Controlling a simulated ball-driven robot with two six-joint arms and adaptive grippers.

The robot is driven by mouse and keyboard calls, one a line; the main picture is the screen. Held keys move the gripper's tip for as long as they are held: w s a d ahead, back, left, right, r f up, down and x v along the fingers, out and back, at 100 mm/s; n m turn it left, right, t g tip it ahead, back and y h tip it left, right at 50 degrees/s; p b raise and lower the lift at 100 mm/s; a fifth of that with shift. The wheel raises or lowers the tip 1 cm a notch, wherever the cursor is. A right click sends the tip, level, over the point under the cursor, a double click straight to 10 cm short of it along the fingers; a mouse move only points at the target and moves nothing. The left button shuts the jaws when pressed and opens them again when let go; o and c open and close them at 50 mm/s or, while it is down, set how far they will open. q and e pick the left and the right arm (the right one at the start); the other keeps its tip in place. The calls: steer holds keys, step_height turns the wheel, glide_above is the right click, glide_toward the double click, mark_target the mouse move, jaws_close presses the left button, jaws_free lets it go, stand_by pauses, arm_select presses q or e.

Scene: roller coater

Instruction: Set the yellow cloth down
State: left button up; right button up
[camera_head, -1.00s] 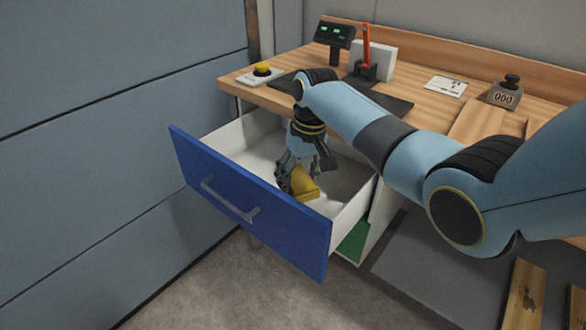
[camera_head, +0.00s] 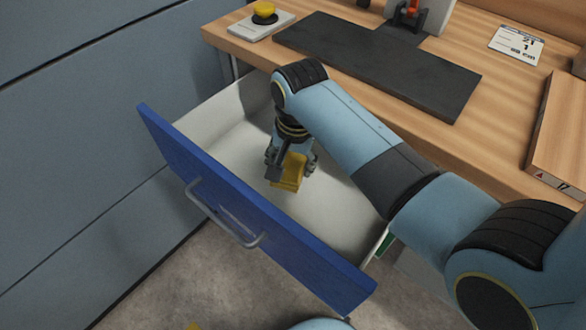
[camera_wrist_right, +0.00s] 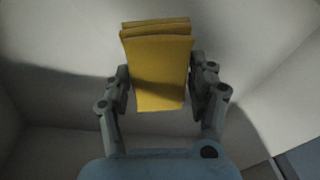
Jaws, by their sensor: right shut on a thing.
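The yellow cloth (camera_head: 290,172) is a folded block inside the open drawer (camera_head: 225,145). My right gripper (camera_head: 292,160) reaches down into the drawer and is shut on the cloth. In the right wrist view the cloth (camera_wrist_right: 160,70) sits between the two fingers of the right gripper (camera_wrist_right: 160,92), with the white drawer interior around it. I cannot tell whether the cloth touches the drawer floor. My left gripper is not in view.
The blue drawer front (camera_head: 250,215) with its handle faces the lower left. The wooden worktop (camera_head: 340,95) lies above and behind, with a dark mat (camera_head: 380,65) and a yellow button on a base (camera_head: 263,14). The drawer floor around the cloth is bare.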

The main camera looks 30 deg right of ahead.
mark_target(292, 173)
step_height(292, 173, down, 4)
steer(key=shift+d+f+b, duration=0.1)
steer(key=shift+d+b, duration=0.05)
steer(key=shift+b, duration=0.3)
steer(key=o, duration=0.7)
steer(key=shift+c, duration=0.2)
steer(key=o, duration=0.5)
steer(key=shift+c, duration=0.2)
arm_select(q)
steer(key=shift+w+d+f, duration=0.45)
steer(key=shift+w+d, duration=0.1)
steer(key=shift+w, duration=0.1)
